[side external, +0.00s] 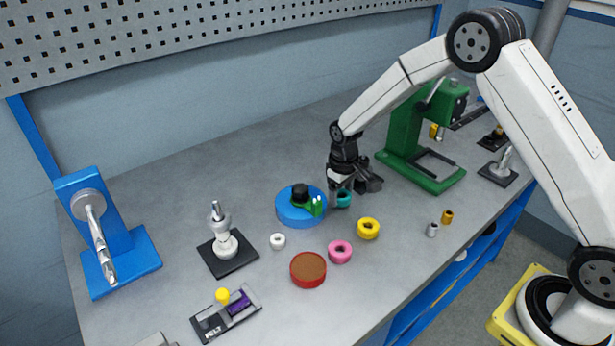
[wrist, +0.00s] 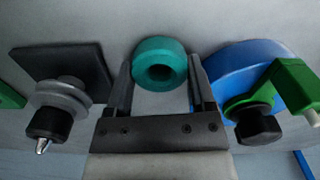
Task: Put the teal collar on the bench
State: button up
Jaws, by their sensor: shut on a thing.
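The teal collar (side external: 343,200) is a thick ring beside the blue disc in the side external view. It also shows in the wrist view (wrist: 160,50), between the two fingers, with its hole facing the camera. My gripper (wrist: 160,82) is shut on the collar, a finger on each side of it. In the side external view my gripper (side external: 350,186) points down over the collar and partly hides it. The collar is at or very near the top of the grey bench (side external: 250,175); I cannot tell whether it touches.
The blue disc (side external: 291,212) with a black knob and green arm stands close left of the collar. A yellow ring (side external: 368,228), pink ring (side external: 340,251) and white ring (side external: 278,241) lie nearby. A green press (side external: 405,140) stands behind right. Bare bench lies at the back left.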

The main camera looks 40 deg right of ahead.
jog(key=shift+f, duration=0.1)
jog(key=o, duration=1)
notch_tip(320, 180, up, 12)
jog(key=shift+r, duration=0.15)
dwell(0.7)
jog(key=s+t, duration=0.1)
jog(key=s, duration=0.6)
jog(key=s+f+m, duration=0.1)
jog(key=s, duration=0.6)
jog(key=s+a+t, duration=0.1)
jog(key=s, duration=0.6)
jog(key=shift+f+t, duration=0.3)
jog(key=shift+f, duration=0.1)
